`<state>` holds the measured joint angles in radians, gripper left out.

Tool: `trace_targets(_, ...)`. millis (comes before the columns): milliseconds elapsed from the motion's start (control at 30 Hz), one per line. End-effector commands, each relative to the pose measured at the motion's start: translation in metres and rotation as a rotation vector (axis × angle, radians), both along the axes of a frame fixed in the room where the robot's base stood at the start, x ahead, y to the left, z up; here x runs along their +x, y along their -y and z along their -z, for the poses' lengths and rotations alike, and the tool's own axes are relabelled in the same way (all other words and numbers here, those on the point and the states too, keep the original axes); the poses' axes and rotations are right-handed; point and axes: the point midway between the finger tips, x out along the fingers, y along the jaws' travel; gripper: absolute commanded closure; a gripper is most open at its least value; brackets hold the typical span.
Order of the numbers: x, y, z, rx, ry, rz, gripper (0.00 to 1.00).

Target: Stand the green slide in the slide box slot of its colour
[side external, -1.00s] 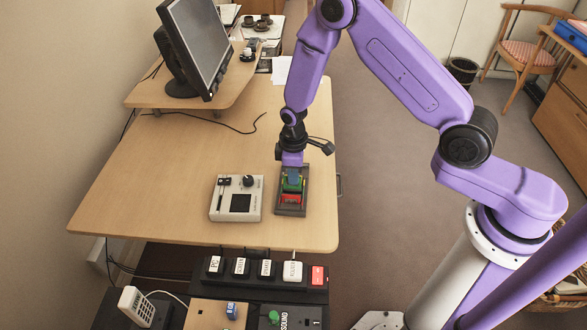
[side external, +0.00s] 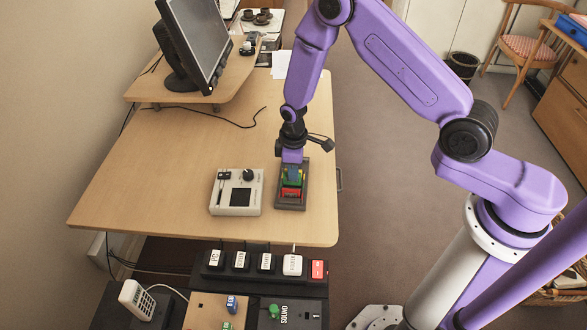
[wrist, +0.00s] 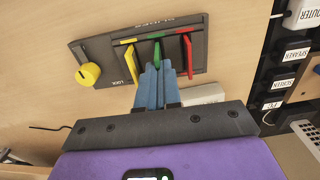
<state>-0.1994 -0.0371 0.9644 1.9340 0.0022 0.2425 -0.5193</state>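The slide box (wrist: 205,52) is a dark tray with yellow, green and red colour marks along one edge; it lies on the desk, and it also shows in the side view (side external: 291,205). The green slide (wrist: 157,52) stands at the green mark, between the yellow slide (wrist: 131,64) and the red slide (wrist: 188,54). My gripper (wrist: 157,70) has its blue fingers close together around the near end of the green slide. The fingers hide that end. In the side view my gripper (side external: 292,168) points down over the box. How deep the green slide sits is hard to tell.
A yellow knob (wrist: 88,74) is on the box's left part in the wrist view. A pale device with a dial (side external: 237,193) stands just left of the box in the side view. The desk (side external: 180,180) farther left is mostly clear. The monitor (side external: 196,45) stands behind.

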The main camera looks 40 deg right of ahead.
Motion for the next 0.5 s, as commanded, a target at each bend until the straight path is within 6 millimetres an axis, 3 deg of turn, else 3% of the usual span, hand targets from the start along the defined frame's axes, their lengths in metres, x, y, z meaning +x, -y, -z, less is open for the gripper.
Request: trace_targets(500,0.0001,0.0,0.009,0.0,0.0,0.0,1.0)
